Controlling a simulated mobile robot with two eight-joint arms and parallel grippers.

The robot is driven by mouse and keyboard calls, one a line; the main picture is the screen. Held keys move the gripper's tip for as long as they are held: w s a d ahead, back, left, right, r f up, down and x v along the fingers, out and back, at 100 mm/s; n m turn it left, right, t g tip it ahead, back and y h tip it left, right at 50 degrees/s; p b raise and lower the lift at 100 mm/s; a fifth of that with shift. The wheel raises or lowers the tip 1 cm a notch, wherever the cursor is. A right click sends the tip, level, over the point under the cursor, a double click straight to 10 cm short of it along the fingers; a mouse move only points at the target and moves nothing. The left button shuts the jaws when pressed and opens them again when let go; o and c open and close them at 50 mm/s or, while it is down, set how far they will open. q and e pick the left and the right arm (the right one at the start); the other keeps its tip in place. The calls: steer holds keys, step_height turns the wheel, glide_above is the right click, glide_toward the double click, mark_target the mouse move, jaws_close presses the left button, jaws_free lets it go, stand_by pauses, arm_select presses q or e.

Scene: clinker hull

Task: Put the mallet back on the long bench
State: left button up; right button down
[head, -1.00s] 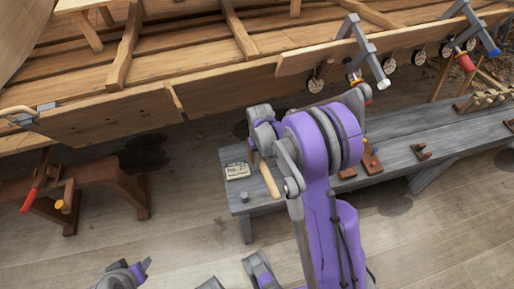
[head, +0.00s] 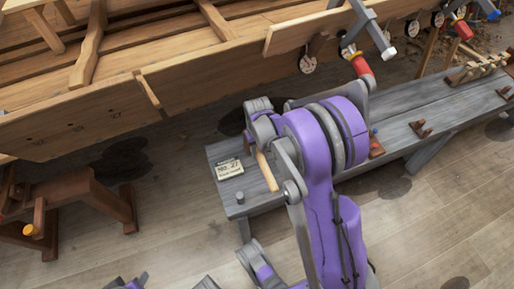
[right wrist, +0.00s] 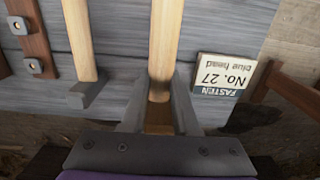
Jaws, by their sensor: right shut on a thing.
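The mallet shows as a pale wooden handle (head: 267,171) sticking out beside my right arm, over the left end of the long grey bench (head: 310,184). In the right wrist view my right gripper (right wrist: 158,112) is shut on this handle (right wrist: 166,45).
A card reading No. 27, blue head (head: 229,170) lies near the bench's left end, close to a grey peg (head: 240,198). Another pale handle (right wrist: 79,40) lies beside the held one. Brown blocks (head: 421,129) sit farther right. The planked hull (head: 200,80) and clamps rise behind; a brown trestle (head: 85,207) stands left.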

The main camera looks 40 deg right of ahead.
arm_select(q)
steer(key=shift+w+f+b, duration=0.1)
steer(key=shift+f+b, duration=0.35)
steer(key=shift+f, duration=0.4)
arm_select(e)
steer(key=shift+f, duration=1.15)
arm_select(q)
steer(key=shift+f+b, duration=0.4)
steer(key=shift+f, duration=0.05)
arm_select(e)
steer(key=shift+f, duration=0.5)
steer(key=c, duration=0.6)
jaws_free()
arm_select(q)
steer(key=shift+r, duration=0.1)
arm_select(e)
step_height(320, 180, up, 8)
steer(key=p, duration=0.5)
steer(key=shift+r, duration=0.1)
arm_select(q)
steer(key=r, duration=0.6)
steer(key=shift+s, duration=0.25)
